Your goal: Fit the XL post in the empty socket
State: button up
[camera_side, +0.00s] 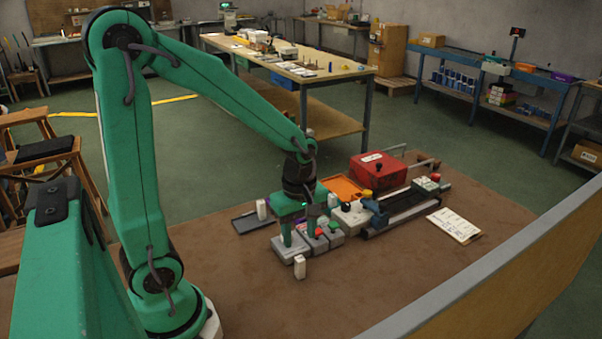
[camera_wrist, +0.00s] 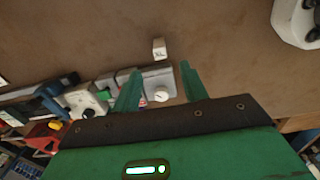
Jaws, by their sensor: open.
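The XL post (camera_wrist: 159,54) is a small pale block with "XL" on its face. In the side view the post (camera_side: 299,267) stands on the brown bench, just off the near edge of a grey block (camera_side: 284,251). My gripper (camera_side: 299,239) is open above that grey block, with nothing seen between its fingers. In the wrist view my gripper (camera_wrist: 160,68) has its fingers apart, and the post lies beyond the tips. A round white piece with a dark mark (camera_wrist: 162,95) is on the grey block between the fingers. I cannot make out the empty socket.
Grey boxes with red and green buttons (camera_side: 326,236) stand right beside my gripper. Behind are a dark tray (camera_side: 239,224) with a white post (camera_side: 261,209), an orange tray (camera_side: 343,189), a red case (camera_side: 377,168) and a rail (camera_side: 405,208). The near bench is clear.

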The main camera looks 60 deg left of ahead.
aim_at(300, 258)
jog(key=shift+f, duration=0.95)
jog(key=shift+d+f, duration=0.1)
jog(key=shift+f, duration=2.5)
grip_shut()
jog(key=shift+r, duration=0.25)
